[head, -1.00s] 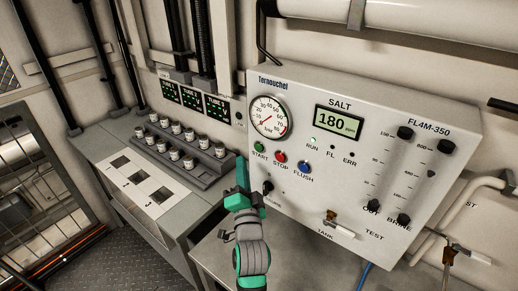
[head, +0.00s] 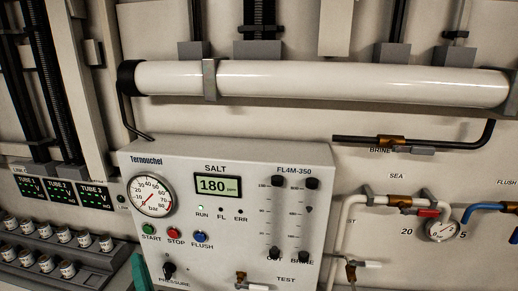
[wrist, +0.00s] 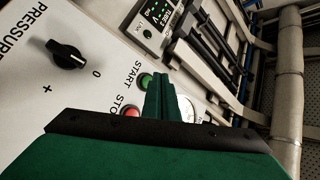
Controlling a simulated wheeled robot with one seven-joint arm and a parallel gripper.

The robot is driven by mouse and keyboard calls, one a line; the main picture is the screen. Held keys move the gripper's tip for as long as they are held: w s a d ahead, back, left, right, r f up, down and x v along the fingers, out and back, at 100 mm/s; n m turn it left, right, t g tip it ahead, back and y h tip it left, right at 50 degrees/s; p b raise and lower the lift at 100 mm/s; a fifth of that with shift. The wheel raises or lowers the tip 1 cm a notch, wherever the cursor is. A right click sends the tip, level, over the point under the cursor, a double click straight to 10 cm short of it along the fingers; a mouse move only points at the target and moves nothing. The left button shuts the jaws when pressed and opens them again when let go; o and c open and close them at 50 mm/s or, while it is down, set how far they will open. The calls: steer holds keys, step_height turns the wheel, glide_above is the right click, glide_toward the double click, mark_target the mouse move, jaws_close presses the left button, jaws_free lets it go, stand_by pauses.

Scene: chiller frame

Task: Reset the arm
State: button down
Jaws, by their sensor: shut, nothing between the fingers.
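My gripper shows at the lower left of the head view as a green piece (head: 141,272), partly cut off by the bottom edge. In the wrist view its green fingers (wrist: 160,97) are together and empty. They are in front of the white control panel (head: 262,200), near the green START button (wrist: 145,81) and the red STOP button (wrist: 131,113). I cannot tell whether they touch the panel. The rest of my arm is out of the head view.
The panel has a gauge (head: 152,195), a SALT display reading 180 (head: 218,185), a blue FLUSH button (head: 200,237) and a black PRESSURE knob (head: 168,270). A white tube (head: 320,82) runs above. A rack of small jars (head: 60,250) stands left; pipes and valves (head: 400,200) are right.

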steer(key=s+d+f+h, duration=0.2)
steer(key=s+d+f, duration=0.2)
steer(key=d+f, duration=0.2)
steer(key=s+d+f+h, duration=0.3)
steer(key=s+d+f, duration=0.1)
steer(key=d+f, duration=0.3)
steer(key=s+d+f+t+h, duration=0.1)
steer(key=s+d+f+h, duration=0.1)
steer(key=s+d+f, duration=0.3)
steer(key=shift+d+f+n+h, duration=0.1)
steer(key=shift+d+f, duration=0.25)
steer(key=shift+d, duration=0.4)
steer(key=shift+d+f+n+h, duration=0.1)
steer(key=shift+d+f, duration=0.3)
steer(key=shift+d, duration=0.35)
steer(key=shift+d+f+n+h, duration=0.1)
steer(key=shift+d+f, duration=0.25)
steer(key=shift+d, duration=0.4)
steer(key=s+d+n+h, duration=0.1)
steer(key=s+d, duration=0.3)
steer(key=s, duration=0.3)
steer(key=s+d+f+n+g+h, duration=0.1)
steer(key=s+d+h, duration=0.1)
steer(key=s+d, duration=0.2)
steer(key=s+d+f+n+h, duration=0.1)
steer(key=s+d+h, duration=0.1)
steer(key=s, duration=0.9)
steer(key=shift+d+f+g, duration=0.25)
steer(key=shift+d+g, duration=0.05)
steer(key=shift+d, duration=0.6)
